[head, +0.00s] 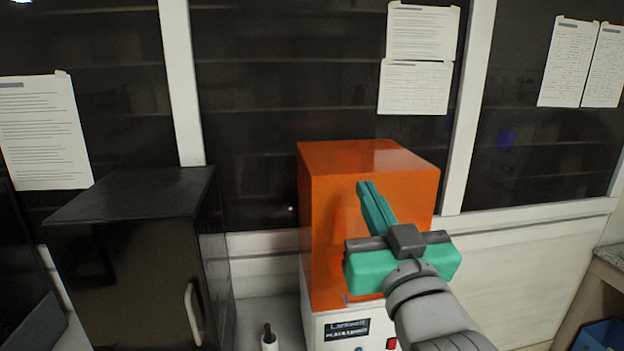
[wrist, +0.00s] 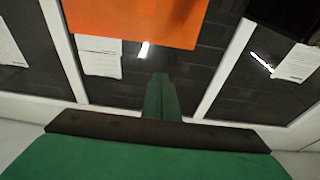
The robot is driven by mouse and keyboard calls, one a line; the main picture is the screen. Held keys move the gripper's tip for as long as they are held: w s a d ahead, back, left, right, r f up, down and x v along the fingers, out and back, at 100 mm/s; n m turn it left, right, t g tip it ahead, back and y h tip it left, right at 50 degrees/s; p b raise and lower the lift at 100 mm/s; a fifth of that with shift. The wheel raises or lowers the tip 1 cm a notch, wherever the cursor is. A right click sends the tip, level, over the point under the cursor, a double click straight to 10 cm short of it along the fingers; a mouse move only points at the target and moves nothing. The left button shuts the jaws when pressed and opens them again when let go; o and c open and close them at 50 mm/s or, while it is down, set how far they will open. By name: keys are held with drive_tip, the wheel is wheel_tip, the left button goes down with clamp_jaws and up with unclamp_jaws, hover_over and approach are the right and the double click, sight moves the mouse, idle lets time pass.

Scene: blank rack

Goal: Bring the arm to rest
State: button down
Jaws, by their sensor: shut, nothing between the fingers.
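My gripper (head: 366,187) is green with a grey wrist and is raised in front of an orange box-shaped machine (head: 330,235) in the head view. Its two fingers are together, with nothing between them. My grey arm reaches in from the lower right of the head view. The gripper hides part of the machine's front; I cannot tell how far apart they are.
A black cabinet (head: 130,260) with a pale handle stands at the left. A small white bottle (head: 269,342) with a dark top stands between it and the machine's white base (head: 343,318). Papers (head: 418,60) hang on the window behind. A blue bin (head: 602,337) is at the lower right.

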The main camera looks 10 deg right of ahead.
drive_tip(key=w+a+f+m+g, duration=0.1)
drive_tip(key=w+f, duration=0.1)
drive_tip(key=f, duration=0.7)
drive_tip(key=w+a+f+m, duration=0.1)
drive_tip(key=w+f+m, duration=0.1)
drive_tip(key=f, duration=0.8)
drive_tip(key=s+a+f+g+h, duration=0.1)
drive_tip(key=s+a+f, duration=0.2)
drive_tip(key=f, duration=0.7)
drive_tip(key=s+a+f+g, duration=0.1)
drive_tip(key=s+a+f, duration=0.2)
drive_tip(key=f, duration=0.6)
drive_tip(key=s+a+f+g, duration=0.1)
drive_tip(key=s+a+f, duration=0.2)
drive_tip(key=s+f, duration=0.35)
drive_tip(key=s+a+f, duration=0.3)
drive_tip(key=s+f, duration=0.3)
drive_tip(key=s, duration=0.1)
drive_tip(key=s+a+f+n+y, duration=0.1)
drive_tip(key=s+a+f, duration=0.1)
drive_tip(key=s, duration=0.6)
drive_tip(key=s+a+f+n+g+y, duration=0.1)
drive_tip(key=s+a+n, duration=0.1)
drive_tip(key=s, duration=0.7)
drive_tip(key=shift+s+f+n, duration=0.15)
drive_tip(key=shift+f+n, duration=0.15)
drive_tip(key=shift+f, duration=0.05)
